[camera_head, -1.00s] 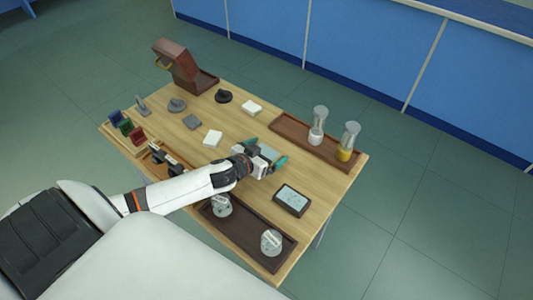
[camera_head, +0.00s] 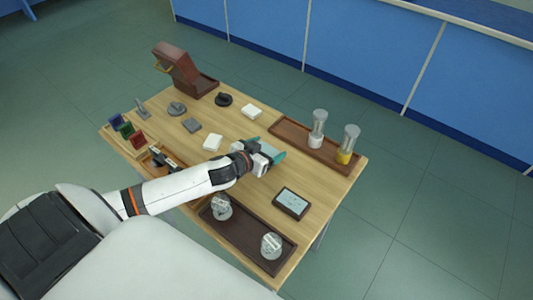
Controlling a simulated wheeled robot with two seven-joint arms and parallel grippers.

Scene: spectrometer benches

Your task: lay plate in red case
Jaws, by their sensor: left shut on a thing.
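My left gripper (camera_head: 270,152) is over the middle right of the wooden table, its teal fingers closed together. It is shut on a thin pale plate, which is mostly hidden by the fingers and wrist. A reddish-brown case (camera_head: 176,63) stands open at the table's far left corner, its lid raised and tilted, with a brass-coloured handle; the gripper is well away from it. A small red block (camera_head: 138,139) sits with a green one and a blue one in a wooden rack at the left edge. My right gripper is not in view.
A brown tray (camera_head: 288,134) at the back right holds two clear-topped jars. A front tray (camera_head: 245,230) holds two glass vessels. A dark tablet (camera_head: 291,202) lies at right.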

